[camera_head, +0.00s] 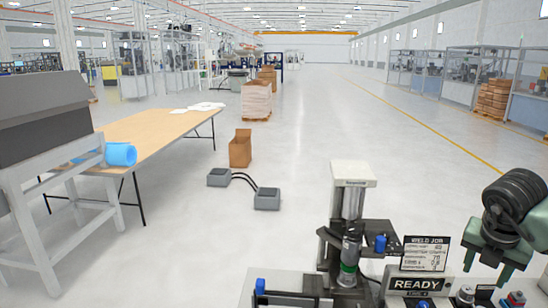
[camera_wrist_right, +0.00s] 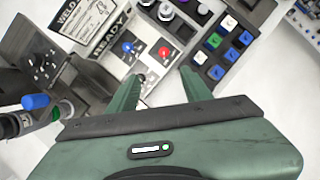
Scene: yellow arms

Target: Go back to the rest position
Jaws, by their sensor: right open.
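My right gripper (camera_head: 497,266) is at the right edge of the head view, a green body with a black ribbed wrist above it. It hangs over the right end of the control panel. In the right wrist view its two green fingers (camera_wrist_right: 163,76) are spread apart with nothing between them. Beyond the fingertips lie a blue button (camera_wrist_right: 127,47) and a red button (camera_wrist_right: 164,51) on the panel. I cannot tell whether a finger touches the panel. My left gripper is not in view.
A welding station with a white-topped column (camera_head: 353,175) stands left of the right gripper. A WELD JOB sign (camera_head: 426,253) stands behind the READY panel (camera_head: 417,284). A keypad (camera_wrist_right: 222,47) adjoins it. A wooden table (camera_head: 150,130) stands left. The middle floor is mostly clear.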

